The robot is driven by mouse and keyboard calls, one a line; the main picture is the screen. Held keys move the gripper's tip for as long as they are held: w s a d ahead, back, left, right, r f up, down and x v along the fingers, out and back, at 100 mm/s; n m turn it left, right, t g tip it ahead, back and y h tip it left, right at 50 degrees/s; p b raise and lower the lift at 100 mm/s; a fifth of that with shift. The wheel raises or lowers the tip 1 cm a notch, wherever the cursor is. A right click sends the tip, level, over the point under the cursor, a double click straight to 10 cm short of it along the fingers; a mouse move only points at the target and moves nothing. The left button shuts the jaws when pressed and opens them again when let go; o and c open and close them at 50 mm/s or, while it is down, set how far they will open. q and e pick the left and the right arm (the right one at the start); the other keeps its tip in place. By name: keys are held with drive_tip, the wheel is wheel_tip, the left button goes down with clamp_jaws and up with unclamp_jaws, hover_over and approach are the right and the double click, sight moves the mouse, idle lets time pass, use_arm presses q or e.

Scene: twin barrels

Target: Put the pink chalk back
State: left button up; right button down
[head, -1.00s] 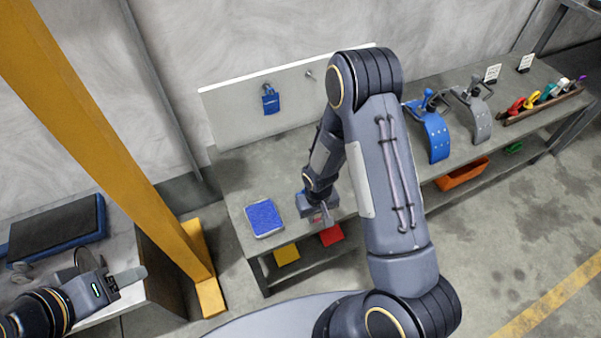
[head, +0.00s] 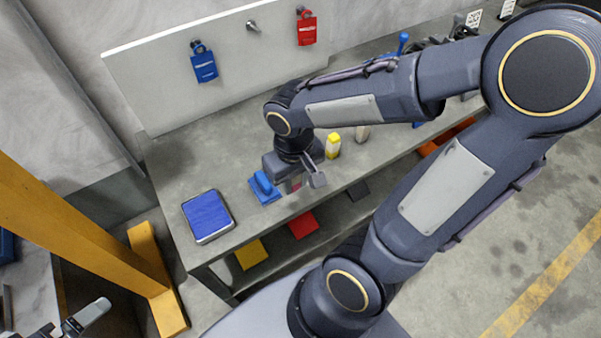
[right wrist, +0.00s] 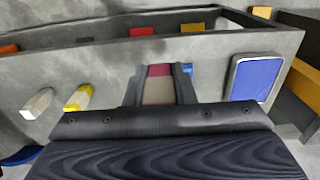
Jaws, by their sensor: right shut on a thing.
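My right gripper (head: 303,184) is low over the near part of the grey bench, just right of a blue block with a knob (head: 264,186). In the right wrist view it is shut on a piece with a pink band and a pale body (right wrist: 158,84), taken as the pink chalk. In the head view only a small pink patch (head: 292,185) of it shows. Whether it touches the bench is unclear.
A blue pad (head: 207,214) lies at the bench's left end. A blue padlock (head: 203,64) and a red padlock (head: 306,28) hang on the white back board (head: 140,75). Yellow (head: 250,254) and red (head: 303,224) squares show below. A yellow post (head: 75,235) stands left.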

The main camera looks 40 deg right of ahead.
drive_tip(key=w+d+f+b, duration=0.1)
drive_tip(key=w+d+f, duration=0.3)
drive_tip(key=w+d+f+b, duration=0.2)
drive_tip(key=w+d+f, duration=0.2)
drive_tip(key=shift+w+d+f, duration=0.2)
drive_tip(key=shift+w+f, duration=0.1)
drive_tip(key=shift+f, duration=0.05)
drive_tip(key=shift+w+d+f+b, duration=0.1)
drive_tip(key=shift+f+b, duration=0.3)
drive_tip(key=shift+f, duration=0.55)
drive_tip(key=shift+w+d+f+b, duration=0.1)
drive_tip(key=shift+f+b, duration=0.3)
drive_tip(key=shift+f, duration=0.5)
drive_tip(key=shift+f, duration=0.2)
drive_tip(key=c, duration=1.2)
unclamp_jaws()
drive_tip(key=shift+r, duration=0.15)
